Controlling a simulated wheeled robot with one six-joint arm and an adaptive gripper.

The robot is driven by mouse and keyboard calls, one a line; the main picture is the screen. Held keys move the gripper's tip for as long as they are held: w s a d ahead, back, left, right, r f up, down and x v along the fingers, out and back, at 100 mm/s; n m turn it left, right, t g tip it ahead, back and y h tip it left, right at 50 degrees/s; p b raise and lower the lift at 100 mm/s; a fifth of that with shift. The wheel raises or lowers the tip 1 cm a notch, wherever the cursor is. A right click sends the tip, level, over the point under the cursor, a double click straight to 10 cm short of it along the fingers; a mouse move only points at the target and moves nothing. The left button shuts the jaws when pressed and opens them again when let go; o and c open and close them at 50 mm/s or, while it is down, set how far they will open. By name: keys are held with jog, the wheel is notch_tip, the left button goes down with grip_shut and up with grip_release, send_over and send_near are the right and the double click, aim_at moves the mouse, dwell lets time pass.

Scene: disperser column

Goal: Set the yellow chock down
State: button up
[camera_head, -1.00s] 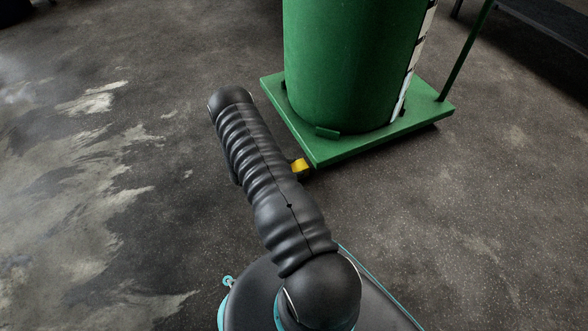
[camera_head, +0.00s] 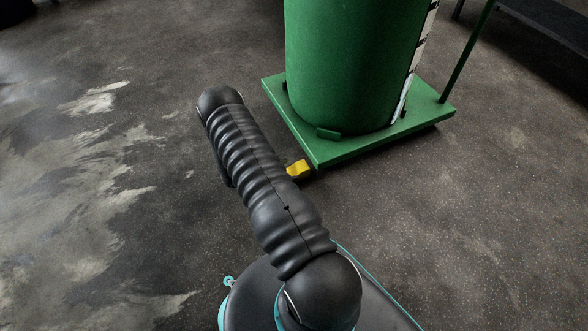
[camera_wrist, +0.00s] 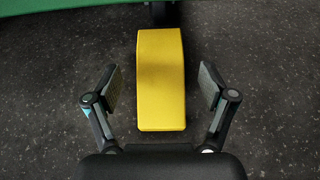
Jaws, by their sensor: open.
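The yellow chock (camera_wrist: 161,80) lies on the dark floor in the middle of the wrist view, its far end close to a dark wheel under the green base. It also shows in the head view (camera_head: 298,169), just off the near corner of the green base and partly hidden by my arm. My gripper (camera_wrist: 162,88) is open, with one finger on each side of the chock and a gap on both sides. In the head view my arm hides the gripper.
A green column (camera_head: 350,65) stands on a green wheeled base (camera_head: 385,142) right of my arm. A green handle bar (camera_head: 468,52) rises at its right. A dark shelf (camera_head: 545,22) is at the upper right. The floor (camera_head: 90,190) at left is clear.

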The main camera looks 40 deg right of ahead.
jog(key=v, duration=0.8)
jog(key=shift+w+a+r+p, duration=0.1)
jog(key=shift+p, duration=0.2)
jog(key=shift+a+r, duration=0.15)
jog(key=shift+r, duration=0.05)
jog(key=s+a+r+m+y, duration=0.1)
jog(key=a+r+m+y, duration=0.15)
jog(key=r, duration=0.85)
jog(key=s+a+r+m+y, duration=0.2)
jog(key=a+r+m, duration=0.15)
jog(key=r, duration=0.65)
jog(key=s+a+r+m+y, duration=0.1)
jog(key=a+r+m+y, duration=0.15)
jog(key=r, duration=0.85)
jog(key=s+a+r+m+t+y, duration=0.3)
jog(key=s+a+r, duration=0.3)
jog(key=s+r, duration=0.2)
jog(key=s+a+r+m+t+y, duration=0.3)
jog(key=s+r, duration=0.5)
jog(key=s, duration=0.4)
jog(key=a+m+t, duration=0.1)
jog(key=a+t, duration=0.1)
jog(key=a, duration=0.1)
jog(key=shift+t, duration=0.3)
jog(key=shift+s+a+r, duration=0.1)
jog(key=shift+a+r, duration=0.05)
